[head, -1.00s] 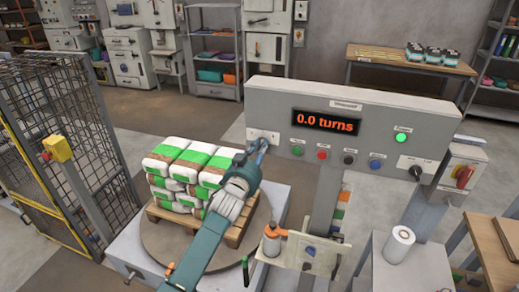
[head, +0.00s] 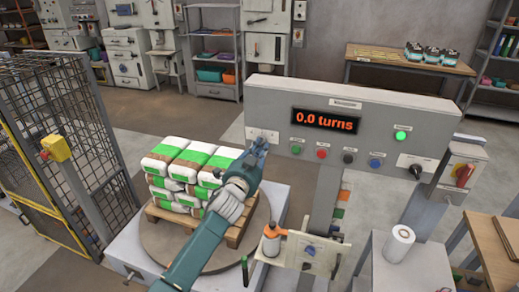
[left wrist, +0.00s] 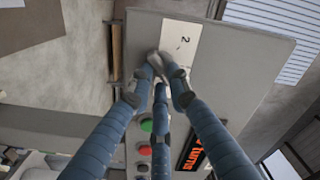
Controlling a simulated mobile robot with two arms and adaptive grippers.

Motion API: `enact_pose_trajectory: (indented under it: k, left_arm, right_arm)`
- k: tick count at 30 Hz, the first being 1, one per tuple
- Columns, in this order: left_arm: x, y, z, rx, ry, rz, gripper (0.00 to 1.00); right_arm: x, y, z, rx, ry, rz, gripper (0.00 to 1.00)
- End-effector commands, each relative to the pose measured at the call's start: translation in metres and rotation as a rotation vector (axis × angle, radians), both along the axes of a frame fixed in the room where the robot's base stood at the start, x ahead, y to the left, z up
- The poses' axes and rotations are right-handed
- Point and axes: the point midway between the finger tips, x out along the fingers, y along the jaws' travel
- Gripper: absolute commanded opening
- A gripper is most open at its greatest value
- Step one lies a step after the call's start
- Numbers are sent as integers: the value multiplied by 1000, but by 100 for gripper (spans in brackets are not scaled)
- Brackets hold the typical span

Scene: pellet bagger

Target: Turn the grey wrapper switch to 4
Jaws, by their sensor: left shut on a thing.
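The grey wrapper switch is at the left end of the grey control panel. In the head view its pale plate (head: 262,134) shows just above my left gripper (head: 258,150). In the left wrist view the plate (left wrist: 180,42) carries a "2", and my left gripper (left wrist: 160,66) has its fingertips closed together at the plate's edge. It is shut on the switch knob, which is mostly hidden by the fingers. Which number the knob points to cannot be seen. My right gripper is not in view.
The panel (head: 380,115) has a display reading "0.0 turns" (head: 325,119), several push buttons, a lit green button (head: 400,135) and a black-knobbed switch (head: 415,172) at its right. Stacked bags (head: 180,165) stand on a pallet beside my arm. A mesh fence (head: 85,130) is at left.

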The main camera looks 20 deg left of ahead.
Motion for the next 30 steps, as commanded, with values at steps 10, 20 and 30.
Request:
enact_pose_trajectory:
  k: [10,20,30]
  left_arm:
    - [0,0,-1,5,1,0,21]
    - [0,0,0,3,0,0,36]
    - [-37,1,-2,4,1,-1,36]
  right_arm:
    - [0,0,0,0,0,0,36]
    - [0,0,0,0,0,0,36]
    - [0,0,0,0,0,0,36]
